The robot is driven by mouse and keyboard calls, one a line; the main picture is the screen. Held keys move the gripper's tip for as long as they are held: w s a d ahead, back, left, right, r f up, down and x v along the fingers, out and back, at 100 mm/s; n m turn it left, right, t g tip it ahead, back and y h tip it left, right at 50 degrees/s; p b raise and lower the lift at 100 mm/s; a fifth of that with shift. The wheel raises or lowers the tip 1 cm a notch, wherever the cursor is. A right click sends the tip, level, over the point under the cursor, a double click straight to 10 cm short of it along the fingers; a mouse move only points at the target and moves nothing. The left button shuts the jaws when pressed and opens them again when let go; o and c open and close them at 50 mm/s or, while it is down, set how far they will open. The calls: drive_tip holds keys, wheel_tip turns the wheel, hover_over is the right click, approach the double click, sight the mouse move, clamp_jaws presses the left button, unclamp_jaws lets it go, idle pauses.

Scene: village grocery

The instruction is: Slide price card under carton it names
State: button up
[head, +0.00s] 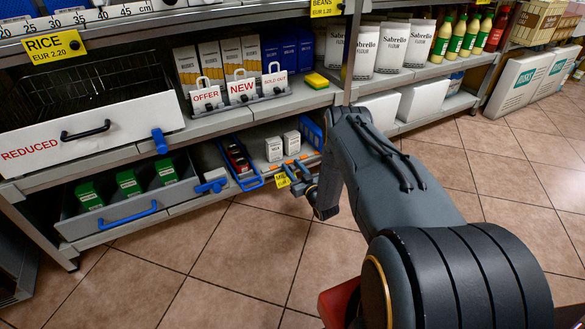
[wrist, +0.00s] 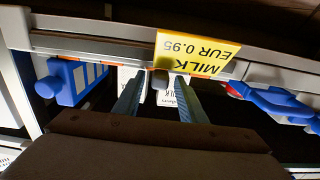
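The yellow price card reads MILK EUR 0.95 and shows upside down in the wrist view (wrist: 197,53). It is on the lower shelf's front edge; in the head view the card (head: 283,179) is partly hidden by my gripper (head: 303,182). Two small white cartons (head: 273,149) stand on the shelf behind and above it. White cartons also show behind my fingers in the wrist view, one with partly hidden lettering. My gripper (wrist: 160,80) has its fingers apart, with a small dark knob between the tips beside the card. Whether they touch it, I cannot tell.
Tiled floor (head: 226,250) in front is clear.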

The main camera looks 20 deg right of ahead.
drive_tip(key=s+p, duration=0.3)
drive_tip(key=s, duration=0.4)
drive_tip(key=shift+s+d, duration=0.4)
